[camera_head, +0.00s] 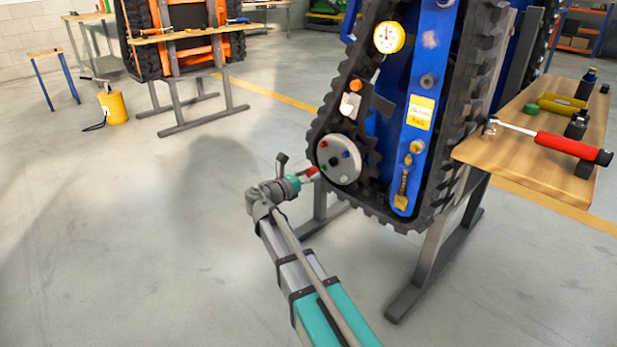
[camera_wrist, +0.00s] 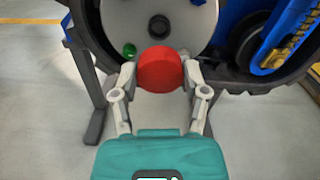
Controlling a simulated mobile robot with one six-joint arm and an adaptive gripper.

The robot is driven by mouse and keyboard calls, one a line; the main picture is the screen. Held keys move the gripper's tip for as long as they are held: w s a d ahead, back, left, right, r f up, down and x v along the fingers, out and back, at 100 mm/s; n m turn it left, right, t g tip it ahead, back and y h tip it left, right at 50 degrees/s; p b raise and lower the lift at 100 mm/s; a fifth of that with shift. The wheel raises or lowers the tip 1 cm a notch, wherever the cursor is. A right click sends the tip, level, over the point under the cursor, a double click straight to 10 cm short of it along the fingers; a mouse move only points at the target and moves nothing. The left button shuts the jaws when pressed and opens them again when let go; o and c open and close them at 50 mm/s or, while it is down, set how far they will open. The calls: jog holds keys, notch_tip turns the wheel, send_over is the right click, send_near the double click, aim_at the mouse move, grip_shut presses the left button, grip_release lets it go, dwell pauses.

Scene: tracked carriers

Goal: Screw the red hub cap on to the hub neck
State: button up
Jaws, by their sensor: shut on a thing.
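My gripper (camera_head: 305,175) is shut on the red hub cap (camera_wrist: 160,70), with one finger on each side of it in the wrist view. In the head view the cap (camera_head: 312,171) is at the lower left edge of the round grey hub disc (camera_head: 338,174) on the tracked carrier. The disc (camera_wrist: 186,18) fills the top of the wrist view behind the cap. It bears a green piece (camera_wrist: 130,50) and a dark round piece (camera_wrist: 158,26).
The carrier's black track (camera_head: 400,212) curves around the disc. A wooden bench (camera_head: 510,163) at the right holds a red-handled tool (camera_head: 572,146) and other items. A grey stand leg (camera_head: 436,255) stands below the carrier.

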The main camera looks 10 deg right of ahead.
aim_at(332, 162)
jog(key=shift+m, duration=0.4)
jog(key=shift+m, duration=0.3)
jog(key=shift+w+d, duration=0.15)
jog(key=shift+w, duration=0.05)
jog(key=shift+x, duration=2.7)
jog(key=shift+x, duration=1.4)
jog(key=o, duration=0.9)
jog(key=shift+s, duration=0.1)
jog(key=v, duration=1.2)
